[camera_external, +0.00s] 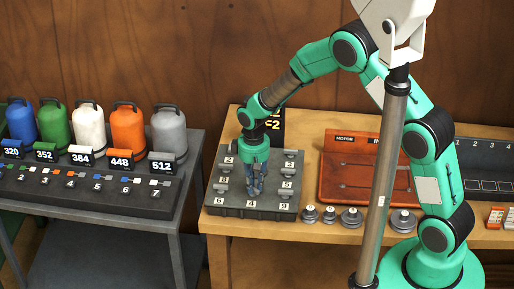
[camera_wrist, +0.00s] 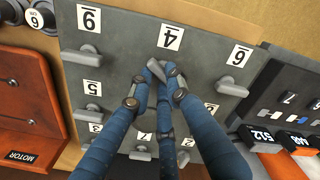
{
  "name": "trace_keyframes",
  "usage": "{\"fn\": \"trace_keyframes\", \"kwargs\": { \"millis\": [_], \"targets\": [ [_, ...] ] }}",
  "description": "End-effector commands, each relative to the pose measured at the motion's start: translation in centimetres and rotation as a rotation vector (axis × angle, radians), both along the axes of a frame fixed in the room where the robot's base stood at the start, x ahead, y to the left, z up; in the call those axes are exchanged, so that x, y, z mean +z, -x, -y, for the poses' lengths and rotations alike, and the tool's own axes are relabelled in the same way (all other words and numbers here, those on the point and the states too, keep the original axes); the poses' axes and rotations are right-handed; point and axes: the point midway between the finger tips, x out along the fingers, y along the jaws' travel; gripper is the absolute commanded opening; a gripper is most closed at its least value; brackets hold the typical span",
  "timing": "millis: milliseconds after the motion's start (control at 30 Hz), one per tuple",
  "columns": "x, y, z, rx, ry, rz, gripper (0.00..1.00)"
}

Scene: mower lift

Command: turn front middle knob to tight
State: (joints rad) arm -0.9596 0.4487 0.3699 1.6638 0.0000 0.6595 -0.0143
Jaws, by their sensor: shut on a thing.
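The dark grey knob panel (camera_external: 230,211) stands on the wooden table, with rows of light grey knobs and white number labels. The front middle knob (camera_wrist: 168,68) sits beside the label 4 (camera_wrist: 171,37) in the wrist view. My gripper (camera_external: 256,192) points down over the front middle of the panel. In the wrist view its blue fingers (camera_wrist: 164,76) are shut on the front middle knob and partly cover it. In the external view the fingers hide this knob.
The front side knobs by 9 (camera_wrist: 83,54) and 6 (camera_wrist: 232,87) flank the fingers. Several grey weights (camera_external: 351,217) and an orange-brown motor tray (camera_external: 345,182) lie right of the panel. Left, a separate dark table holds several coloured containers (camera_external: 127,130). A black display (camera_external: 272,122) stands behind.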

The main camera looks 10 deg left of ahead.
Motion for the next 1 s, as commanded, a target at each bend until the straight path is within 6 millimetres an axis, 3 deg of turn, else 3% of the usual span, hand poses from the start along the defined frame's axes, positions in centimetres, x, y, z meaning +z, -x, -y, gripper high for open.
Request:
{"fn": "trace_keyframes", "kwargs": {
  "millis": [600,1000],
  "targets": [
    [0.06,0.21,0.16,-0.58,0.0,0.0,0.0],
    [0.11,0.29,0.14,-0.833,-0.002,0.001,0.0]
  ]
}}
